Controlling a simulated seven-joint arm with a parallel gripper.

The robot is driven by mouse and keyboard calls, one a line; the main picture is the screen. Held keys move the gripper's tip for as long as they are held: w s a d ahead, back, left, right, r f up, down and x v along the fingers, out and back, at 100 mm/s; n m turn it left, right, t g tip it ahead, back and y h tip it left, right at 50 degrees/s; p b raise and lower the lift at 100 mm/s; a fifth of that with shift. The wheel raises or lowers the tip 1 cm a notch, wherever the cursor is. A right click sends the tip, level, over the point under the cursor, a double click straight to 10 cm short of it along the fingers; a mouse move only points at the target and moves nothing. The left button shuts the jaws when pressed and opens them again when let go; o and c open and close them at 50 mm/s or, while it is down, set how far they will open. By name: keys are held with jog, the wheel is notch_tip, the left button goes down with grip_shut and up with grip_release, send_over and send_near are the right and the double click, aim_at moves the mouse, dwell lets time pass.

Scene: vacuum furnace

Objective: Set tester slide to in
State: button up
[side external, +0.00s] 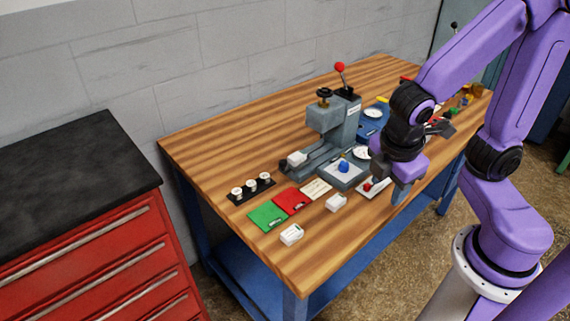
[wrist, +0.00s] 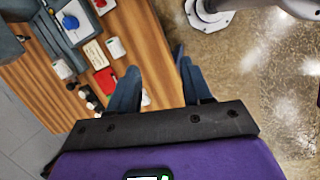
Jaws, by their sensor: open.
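The grey tester (side external: 332,122) stands on the wooden bench, with a dark knob on top. A low grey slide (side external: 310,161) runs from its foot toward the front left, with a small white block (side external: 297,158) near its outer end. That white block also shows at the left of the wrist view (wrist: 63,69). My gripper (side external: 401,193) hangs right of the tester, near the bench's front edge, apart from the slide. In the wrist view my gripper (wrist: 158,65) is open, with nothing between its fingers and floor partly below them.
A grey tray with a blue knob (side external: 344,166) sits beside the slide. Green (side external: 268,215) and red (side external: 292,200) mats and white blocks (side external: 291,234) lie in front. A red-balled lever (side external: 340,67) rises behind the tester.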

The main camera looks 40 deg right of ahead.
jog(key=w+a+f+n+t+h, duration=0.3)
jog(key=w+a+n+h, duration=0.15)
jog(key=w, duration=0.55)
jog(key=n+t+h, duration=0.2)
jog(key=n+t, duration=0.3)
jog(key=n, duration=0.2)
send_near(283, 163)
jog(key=x, duration=0.8)
jog(key=shift+w+d+f, duration=0.15)
jog(key=shift+w+d, duration=0.05)
grip_shut()
